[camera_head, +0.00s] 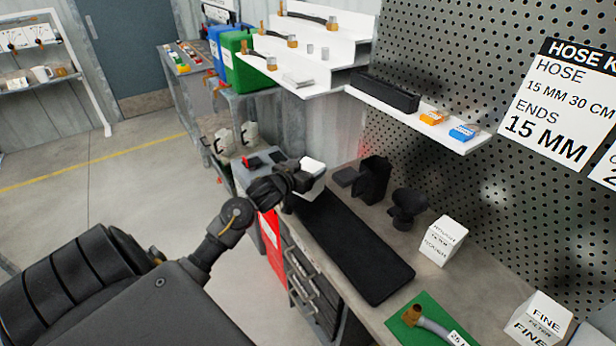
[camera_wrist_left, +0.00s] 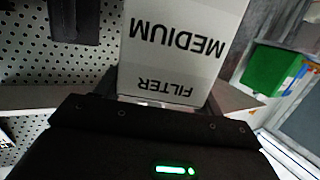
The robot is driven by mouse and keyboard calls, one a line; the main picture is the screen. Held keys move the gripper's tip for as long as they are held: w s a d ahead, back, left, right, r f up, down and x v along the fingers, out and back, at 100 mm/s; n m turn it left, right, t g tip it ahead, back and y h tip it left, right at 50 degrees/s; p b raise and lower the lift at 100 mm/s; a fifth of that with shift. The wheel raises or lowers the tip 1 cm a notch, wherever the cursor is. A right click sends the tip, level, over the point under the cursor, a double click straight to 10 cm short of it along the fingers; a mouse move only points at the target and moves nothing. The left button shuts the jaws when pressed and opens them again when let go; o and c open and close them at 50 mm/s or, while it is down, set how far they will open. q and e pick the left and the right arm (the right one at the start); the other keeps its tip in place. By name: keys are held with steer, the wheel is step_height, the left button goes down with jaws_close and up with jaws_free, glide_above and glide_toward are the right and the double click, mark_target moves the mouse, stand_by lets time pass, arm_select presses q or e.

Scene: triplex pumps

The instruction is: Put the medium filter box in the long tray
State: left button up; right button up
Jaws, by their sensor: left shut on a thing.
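My left gripper (camera_head: 297,182) is shut on a white box (camera_head: 313,166), held above the far end of the bench. In the left wrist view the box (camera_wrist_left: 180,50) reads MEDIUM FILTER, upside down, and sits between the fingers. A long, black, narrow tray (camera_head: 385,93) lies on the white wall shelf, above and to the right of the gripper. A long, flat black piece (camera_head: 350,245) lies on the bench in front of the gripper; I cannot tell whether it has a rim. My right gripper is not in view.
Another white filter box (camera_head: 443,241) and a FINE filter box (camera_head: 540,320) stand on the bench at the right. Black holders (camera_head: 370,180) stand behind the black piece. Orange (camera_head: 433,118) and blue (camera_head: 462,132) small boxes sit on the shelf. A green mat (camera_head: 425,310) carries a hose.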

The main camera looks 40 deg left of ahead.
arm_select(q)
steer(key=shift+w+a+f, duration=0.15)
steer(key=shift+w+f, duration=0.05)
step_height(320, 180, down, 2)
steer(key=shift+f+p, duration=0.1)
steer(key=shift+p, duration=0.3)
steer(key=shift+f, duration=0.5)
steer(key=shift+f, duration=0.2)
steer(key=o, duration=1.2)
steer(key=shift+c, duration=0.2)
